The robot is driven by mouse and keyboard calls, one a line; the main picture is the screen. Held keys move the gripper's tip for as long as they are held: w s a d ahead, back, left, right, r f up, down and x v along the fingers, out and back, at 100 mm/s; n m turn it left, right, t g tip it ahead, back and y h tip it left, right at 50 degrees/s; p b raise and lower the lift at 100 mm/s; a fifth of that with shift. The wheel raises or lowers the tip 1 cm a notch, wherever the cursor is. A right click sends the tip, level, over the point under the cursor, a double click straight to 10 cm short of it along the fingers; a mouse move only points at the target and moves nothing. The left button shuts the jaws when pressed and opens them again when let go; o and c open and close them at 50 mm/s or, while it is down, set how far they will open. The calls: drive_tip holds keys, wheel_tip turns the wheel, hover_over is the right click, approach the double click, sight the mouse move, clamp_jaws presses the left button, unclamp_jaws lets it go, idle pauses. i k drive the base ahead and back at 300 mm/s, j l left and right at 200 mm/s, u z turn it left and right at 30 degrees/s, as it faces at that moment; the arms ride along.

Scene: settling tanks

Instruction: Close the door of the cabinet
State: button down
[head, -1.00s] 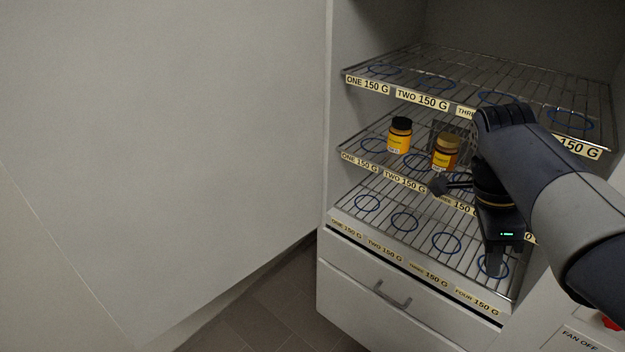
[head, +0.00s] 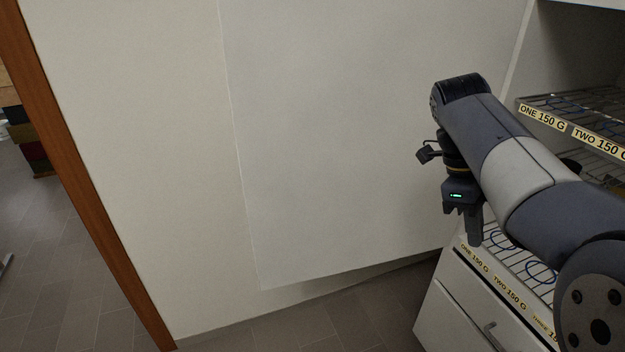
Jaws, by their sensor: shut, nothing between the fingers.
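The cabinet door (head: 340,140) is a large plain pale grey panel, standing open to the left of the cabinet. Its free edge is the slanted line at its left, and its right side meets the cabinet's left side wall. The cabinet (head: 448,300) is at the right, with wire shelves showing and much of it cut off or behind my arm. My gripper (head: 474,240) points down in front of the door's right part and the cabinet's left edge. Its fingers are shut and empty. I cannot tell whether it touches the door.
Shelf labels (head: 541,117) read ONE and TWO 150 G. A drawer with a handle (head: 495,336) is below the shelves. A pale wall (head: 130,150) is left of the door, ending at a brown wooden frame (head: 75,180). Tiled floor (head: 60,250) is open beyond the frame.

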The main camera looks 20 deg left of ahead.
sight(331, 112)
drive_tip(key=j+u, duration=0.2)
drive_tip(key=u, duration=0.2)
drive_tip(key=i+j+u, duration=0.15)
drive_tip(key=u, duration=0.25)
drive_tip(key=i+j+u, duration=0.1)
drive_tip(key=u, duration=0.3)
drive_tip(key=i+j+u, duration=0.1)
drive_tip(key=u, duration=0.35)
drive_tip(key=i+j+u, duration=0.25)
drive_tip(key=i+u, duration=0.2)
drive_tip(key=i+z, duration=0.2)
drive_tip(key=z, duration=0.25)
drive_tip(key=i+j+z, duration=0.2)
drive_tip(key=z, duration=0.25)
drive_tip(key=i+j+z, duration=0.15)
drive_tip(key=z, duration=0.3)
drive_tip(key=i+j+z, duration=0.15)
drive_tip(key=j+z, duration=0.15)
drive_tip(key=z, duration=0.15)
drive_tip(key=j+z, duration=0.25)
drive_tip(key=z, duration=0.2)
drive_tip(key=i+j+z, duration=0.1)
drive_tip(key=j+z, duration=0.55)
drive_tip(key=z, duration=0.25)
